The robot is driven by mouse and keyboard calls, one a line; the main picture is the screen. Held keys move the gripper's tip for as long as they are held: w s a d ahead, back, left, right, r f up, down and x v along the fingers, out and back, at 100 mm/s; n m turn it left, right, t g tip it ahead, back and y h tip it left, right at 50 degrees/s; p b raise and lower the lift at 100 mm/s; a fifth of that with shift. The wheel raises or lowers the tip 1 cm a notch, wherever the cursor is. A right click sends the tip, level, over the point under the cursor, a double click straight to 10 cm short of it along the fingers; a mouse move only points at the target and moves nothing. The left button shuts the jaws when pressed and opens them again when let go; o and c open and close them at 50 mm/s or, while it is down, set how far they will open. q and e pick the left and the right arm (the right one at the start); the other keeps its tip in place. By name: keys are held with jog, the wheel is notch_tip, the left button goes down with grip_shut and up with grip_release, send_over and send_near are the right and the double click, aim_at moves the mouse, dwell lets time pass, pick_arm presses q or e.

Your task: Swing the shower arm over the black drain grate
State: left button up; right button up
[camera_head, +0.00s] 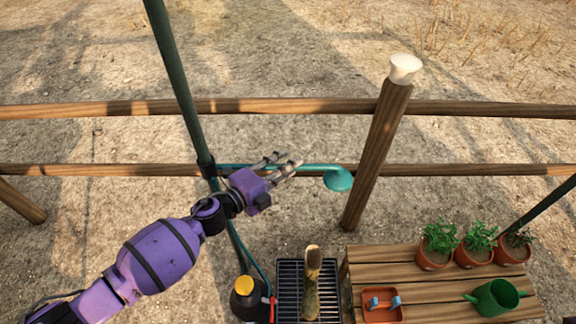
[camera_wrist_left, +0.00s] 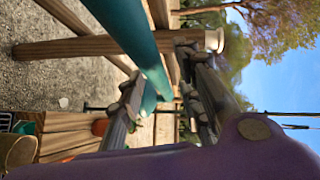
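The teal shower arm (camera_head: 310,168) reaches right from the dark green pole (camera_head: 180,85) and ends in a round teal shower head (camera_head: 338,180) near the wooden post. The black drain grate (camera_head: 289,292) lies on the ground below, in front of the arm. My left gripper (camera_head: 287,161) is at the middle of the shower arm, with its fingers apart. In the left wrist view the teal tube (camera_wrist_left: 128,38) runs down towards the gap between the open fingers (camera_wrist_left: 165,98). I cannot tell whether they touch it. My right gripper is out of view.
A brown boot (camera_head: 311,285) stands on the grate. A black container with a yellow cap (camera_head: 244,298) is left of it. A wooden bench (camera_head: 375,275) with pots, a green watering can (camera_head: 497,298) and an orange tray (camera_head: 382,316) stands right. A wooden post (camera_head: 378,150) and rails are behind.

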pick_arm(q)
jog(key=shift+w+d+f, duration=0.1)
jog(key=shift+w+d, duration=0.25)
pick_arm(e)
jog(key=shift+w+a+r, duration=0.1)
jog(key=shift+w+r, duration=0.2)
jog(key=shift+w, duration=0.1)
pick_arm(q)
jog(key=shift+c, duration=0.4)
grip_shut()
jog(key=s+a+m+g+h+b, duration=0.1)
jog(key=s+a+m+g+h, duration=0.3)
jog(key=s+m+g, duration=0.3)
jog(key=shift+s+g+b, duration=0.35)
jog(key=shift+s+g, duration=0.45)
jog(key=shift+s, duration=1.95)
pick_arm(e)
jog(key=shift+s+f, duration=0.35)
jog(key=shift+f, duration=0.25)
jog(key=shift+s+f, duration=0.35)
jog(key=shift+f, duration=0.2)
pick_arm(q)
jog(key=shift+o, duration=0.4)
grip_release()
